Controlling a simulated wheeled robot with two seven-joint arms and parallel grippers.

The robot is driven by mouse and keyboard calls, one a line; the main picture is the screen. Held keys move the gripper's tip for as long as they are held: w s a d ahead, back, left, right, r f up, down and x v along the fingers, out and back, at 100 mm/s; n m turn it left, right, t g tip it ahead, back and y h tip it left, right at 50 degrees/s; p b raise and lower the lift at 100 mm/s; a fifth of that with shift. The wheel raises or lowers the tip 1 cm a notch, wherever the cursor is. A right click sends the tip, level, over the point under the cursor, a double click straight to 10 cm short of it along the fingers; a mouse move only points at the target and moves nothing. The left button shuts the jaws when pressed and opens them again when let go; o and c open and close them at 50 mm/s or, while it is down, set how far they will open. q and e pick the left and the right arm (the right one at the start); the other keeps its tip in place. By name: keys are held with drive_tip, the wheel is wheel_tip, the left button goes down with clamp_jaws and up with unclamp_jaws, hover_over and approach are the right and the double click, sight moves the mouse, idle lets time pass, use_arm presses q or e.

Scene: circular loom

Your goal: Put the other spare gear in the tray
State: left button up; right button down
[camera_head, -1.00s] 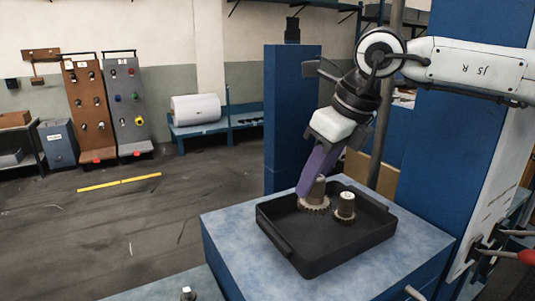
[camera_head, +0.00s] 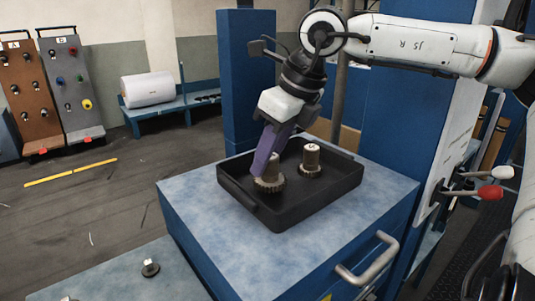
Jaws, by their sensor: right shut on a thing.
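My right gripper (camera_head: 264,170) has purple fingers that point down into the black tray (camera_head: 318,203). It is shut on the hub of a brownish toothed spare gear (camera_head: 270,187), inside the tray walls near the left side. The fingers hide part of the hub, and I cannot tell whether the gear touches the tray floor. A second spare gear (camera_head: 311,161) stands upright in the tray, to the right of the held one and apart from it. My left gripper is not in view.
The tray rests on a blue cabinet (camera_head: 215,217) with a metal handle (camera_head: 368,262). A small dark part (camera_head: 150,268) sits on a lower blue surface (camera_head: 115,285) at front left. Levers with red (camera_head: 491,193) and white knobs stick out at right. A blue column (camera_head: 247,80) stands behind.

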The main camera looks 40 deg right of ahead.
drive_tip(key=shift+f, duration=0.5)
drive_tip(key=shift+f+b, duration=0.15)
drive_tip(key=shift+b, duration=0.15)
drive_tip(key=shift+f, duration=0.2)
drive_tip(key=c, duration=1.4)
unclamp_jaws()
drive_tip(key=shift+o, duration=0.2)
drive_tip(key=a+v, duration=0.1)
drive_tip(key=v, duration=0.9)
drive_tip(key=shift+d, duration=0.4)
drive_tip(key=shift+s+r, duration=0.1)
drive_tip(key=shift+r, duration=0.05)
